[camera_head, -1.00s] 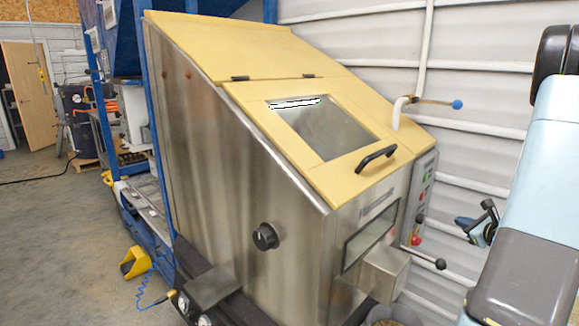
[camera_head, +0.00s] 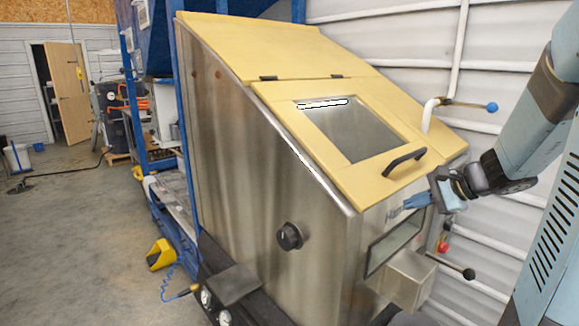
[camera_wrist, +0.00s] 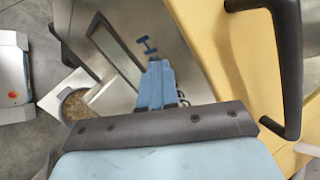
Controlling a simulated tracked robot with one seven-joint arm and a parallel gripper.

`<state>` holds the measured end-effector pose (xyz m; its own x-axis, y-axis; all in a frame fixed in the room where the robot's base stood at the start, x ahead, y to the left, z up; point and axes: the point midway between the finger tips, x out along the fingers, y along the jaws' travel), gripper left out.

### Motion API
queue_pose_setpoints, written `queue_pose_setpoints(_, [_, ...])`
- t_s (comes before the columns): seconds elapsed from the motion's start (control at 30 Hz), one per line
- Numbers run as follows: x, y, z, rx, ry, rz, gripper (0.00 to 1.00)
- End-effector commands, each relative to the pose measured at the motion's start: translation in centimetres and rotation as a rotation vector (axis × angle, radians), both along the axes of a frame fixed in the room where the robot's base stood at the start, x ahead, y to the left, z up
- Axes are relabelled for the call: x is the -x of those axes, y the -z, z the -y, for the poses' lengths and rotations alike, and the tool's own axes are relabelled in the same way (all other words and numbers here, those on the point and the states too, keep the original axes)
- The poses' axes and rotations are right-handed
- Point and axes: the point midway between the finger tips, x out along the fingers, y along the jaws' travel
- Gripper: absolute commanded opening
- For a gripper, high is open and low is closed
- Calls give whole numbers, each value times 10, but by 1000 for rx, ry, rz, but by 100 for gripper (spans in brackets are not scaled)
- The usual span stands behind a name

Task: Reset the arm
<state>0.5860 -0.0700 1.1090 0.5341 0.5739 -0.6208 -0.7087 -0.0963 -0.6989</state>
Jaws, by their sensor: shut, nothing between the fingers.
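My gripper (camera_head: 418,201) has blue fingers that are closed together and empty. In the head view it is in front of the hopper's sloping front, just below the black lid handle (camera_head: 404,162) and above the lower window (camera_head: 394,243). In the wrist view the closed fingers (camera_wrist: 157,82) point at the steel front panel, beside the dark-framed window (camera_wrist: 112,48). The lid handle (camera_wrist: 289,65) is to their right there. I cannot tell whether the fingertips touch the panel.
The steel hopper (camera_head: 225,150) with its yellow lid (camera_head: 270,50) fills the middle. A steel chute (camera_head: 405,280) and a black-knobbed lever (camera_head: 466,272) stick out below. A container of brown material (camera_wrist: 78,104) is beneath. Open floor (camera_head: 80,240) lies left; a white wall stands behind.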

Motion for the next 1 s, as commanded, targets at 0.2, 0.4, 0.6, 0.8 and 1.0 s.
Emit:
queue_pose_setpoints(0.2, [52,-19,-53,252,-267,26,0])
queue_pose_setpoints(0.4, [99,-30,-77,498,-478,65,0])
queue_pose_setpoints(0.6, [142,-42,-86,756,-659,130,0])
queue_pose_setpoints(0.8, [175,-55,-82,1006,-794,205,0])
queue_pose_setpoints(1.0, [192,-64,-73,1161,-858,256,0])
